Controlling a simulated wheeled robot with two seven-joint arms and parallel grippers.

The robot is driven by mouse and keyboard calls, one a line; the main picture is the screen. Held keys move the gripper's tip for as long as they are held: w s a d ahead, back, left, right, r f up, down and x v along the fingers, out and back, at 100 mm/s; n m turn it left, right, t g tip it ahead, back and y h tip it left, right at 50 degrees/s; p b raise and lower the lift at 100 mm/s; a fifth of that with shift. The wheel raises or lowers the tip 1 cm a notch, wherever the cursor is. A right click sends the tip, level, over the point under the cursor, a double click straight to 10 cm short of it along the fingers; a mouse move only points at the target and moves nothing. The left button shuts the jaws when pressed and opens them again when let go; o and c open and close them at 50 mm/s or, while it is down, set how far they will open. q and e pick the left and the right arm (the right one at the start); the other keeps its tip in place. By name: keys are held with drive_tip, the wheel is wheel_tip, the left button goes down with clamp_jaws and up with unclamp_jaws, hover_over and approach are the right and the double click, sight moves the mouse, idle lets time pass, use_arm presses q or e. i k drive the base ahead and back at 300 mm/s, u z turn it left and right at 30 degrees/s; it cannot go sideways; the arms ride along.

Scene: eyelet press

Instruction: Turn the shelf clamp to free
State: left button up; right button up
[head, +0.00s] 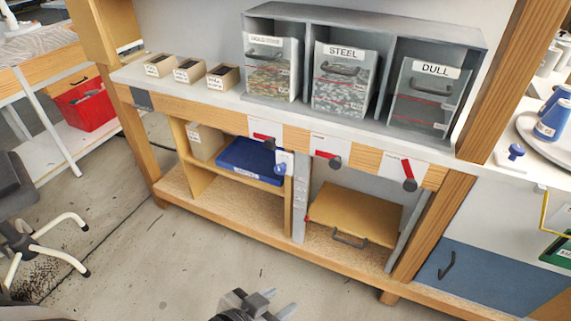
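A small blue knob (280,168), which looks like the shelf clamp, sits on a white plate at the top of the upright between the two lower bays. The plate's print is too small to read, so I cannot tell its setting. A wooden shelf board (352,214) with a dark handle is in the right lower bay, beside a grey slotted rail (300,200). My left gripper (278,303) is at the bottom edge, well below and in front of the knob. Its two fingers are apart with nothing visible between them. My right gripper is out of view.
Three red levers with dark knobs, one being the middle lever (328,158), line the bench's front edge. Above stand grey bins, including the STEEL bin (343,82). A blue tray (250,160) lies in the left bay. A chair (40,235) stands left. The floor in front is clear.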

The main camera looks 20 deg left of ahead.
sight(280, 169)
drive_tip(key=z, duration=2.2)
drive_tip(key=k, duration=1.7)
drive_tip(key=u, duration=2.7)
drive_tip(key=i, duration=1)
drive_tip(key=z, duration=0.05)
